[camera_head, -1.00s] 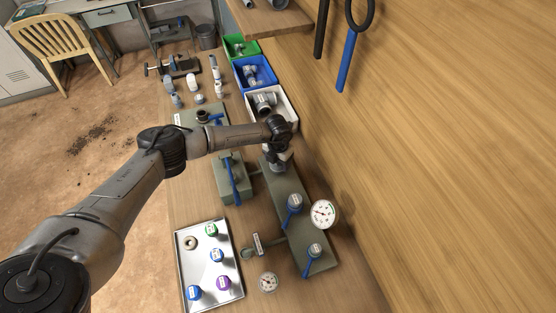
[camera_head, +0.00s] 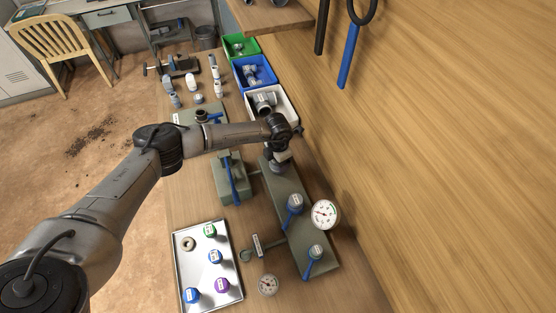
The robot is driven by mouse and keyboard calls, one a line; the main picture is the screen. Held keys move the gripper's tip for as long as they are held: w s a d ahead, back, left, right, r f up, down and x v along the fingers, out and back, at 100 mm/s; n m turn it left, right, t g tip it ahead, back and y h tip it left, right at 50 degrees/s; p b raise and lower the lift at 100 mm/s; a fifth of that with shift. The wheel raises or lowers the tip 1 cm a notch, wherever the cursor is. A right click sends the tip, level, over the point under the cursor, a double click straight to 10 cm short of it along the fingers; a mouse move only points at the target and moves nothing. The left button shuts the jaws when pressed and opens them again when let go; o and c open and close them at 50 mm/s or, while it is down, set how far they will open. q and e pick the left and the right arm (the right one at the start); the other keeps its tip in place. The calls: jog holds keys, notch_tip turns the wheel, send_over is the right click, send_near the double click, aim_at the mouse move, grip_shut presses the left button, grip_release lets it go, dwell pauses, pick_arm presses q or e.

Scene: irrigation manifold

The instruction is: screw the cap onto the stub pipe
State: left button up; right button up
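My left arm reaches in from the left, and its gripper (camera_head: 279,163) points down at the far end of the green manifold block (camera_head: 288,200). The fingers are small and mostly covered by my wrist, so their opening cannot be told. A dark grey round piece shows at the fingertips; I cannot tell whether it is the cap or the stub pipe, and the join is hidden. Other coloured caps, green (camera_head: 210,231), blue (camera_head: 215,257) and purple (camera_head: 222,286), stand on the metal tray (camera_head: 181,270). My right gripper is not in view.
Another gauge (camera_head: 268,285) lies near the tray. Green, blue and white bins (camera_head: 290,117) line the wall side. Several loose fittings (camera_head: 193,83) stand at the far left of the bench.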

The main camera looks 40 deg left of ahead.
pick_arm(q)
jog(key=shift+f+m+b, duration=0.1)
jog(key=shift+m+b, duration=0.55)
jog(key=shift+m, duration=0.45)
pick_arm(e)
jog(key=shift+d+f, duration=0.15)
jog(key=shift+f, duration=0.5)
pick_arm(q)
jog(key=shift+m+b, duration=0.35)
jog(key=shift+m, duration=0.75)
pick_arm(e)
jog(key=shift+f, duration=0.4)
pick_arm(q)
jog(key=shift+m+b, duration=0.5)
jog(key=shift+m, duration=0.3)
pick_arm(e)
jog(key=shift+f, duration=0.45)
pick_arm(q)
jog(key=shift+m+b, duration=0.5)
jog(key=shift+m, duration=0.7)
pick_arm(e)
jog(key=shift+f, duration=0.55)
pick_arm(q)
jog(key=shift+m, duration=0.4)
